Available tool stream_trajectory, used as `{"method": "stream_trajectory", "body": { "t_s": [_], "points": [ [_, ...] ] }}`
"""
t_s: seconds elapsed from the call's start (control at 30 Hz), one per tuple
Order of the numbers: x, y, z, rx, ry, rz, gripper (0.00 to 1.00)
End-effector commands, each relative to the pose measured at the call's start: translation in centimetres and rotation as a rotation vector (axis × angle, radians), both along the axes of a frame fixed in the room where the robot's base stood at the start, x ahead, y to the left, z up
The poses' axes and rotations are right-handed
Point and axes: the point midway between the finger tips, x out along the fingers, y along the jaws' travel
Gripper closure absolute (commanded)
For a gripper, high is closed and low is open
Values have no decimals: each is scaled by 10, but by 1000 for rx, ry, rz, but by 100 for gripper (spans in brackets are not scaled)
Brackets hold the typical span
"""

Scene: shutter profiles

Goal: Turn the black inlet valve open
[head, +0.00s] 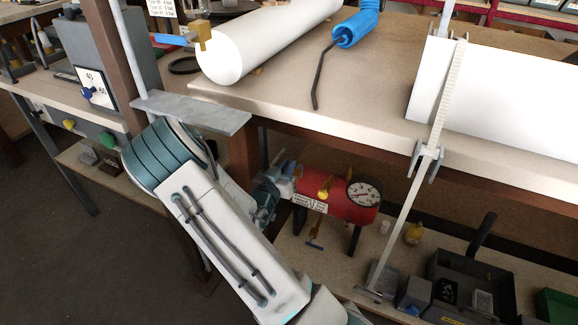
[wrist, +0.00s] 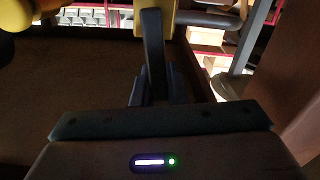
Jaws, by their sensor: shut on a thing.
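The red tank (head: 342,196) with a round dial gauge (head: 363,193) stands on the lower shelf in the head view. Brass fittings and a white label are on it. My gripper (head: 284,172) is at the tank's left end, and the head view does not show the valve clearly there. In the wrist view a black lever (wrist: 153,45), which looks like the inlet valve handle, runs down from a yellow fitting (wrist: 185,12). My gripper (wrist: 152,88) is shut on its lower end. The lever looks upright in that view. Its pivot is not clear.
The bench top (head: 280,105) is just above my forearm, with a white cylinder (head: 262,45) and a blue-handled tool (head: 357,28) on it. A blue-handled valve (head: 314,232) hangs below the tank. A black tray (head: 470,283) is on the lower shelf at right.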

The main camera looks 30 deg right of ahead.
Motion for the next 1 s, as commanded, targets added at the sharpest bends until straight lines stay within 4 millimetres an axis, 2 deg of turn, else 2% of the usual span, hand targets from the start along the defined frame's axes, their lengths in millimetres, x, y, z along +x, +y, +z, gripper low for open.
{"method": "stream_trajectory", "body": {
  "t_s": [0.4,1.0],
  "points": [
    [16,14,-6,-237,303,3,100],
    [33,27,-32,-586,751,4,100]
  ]
}}
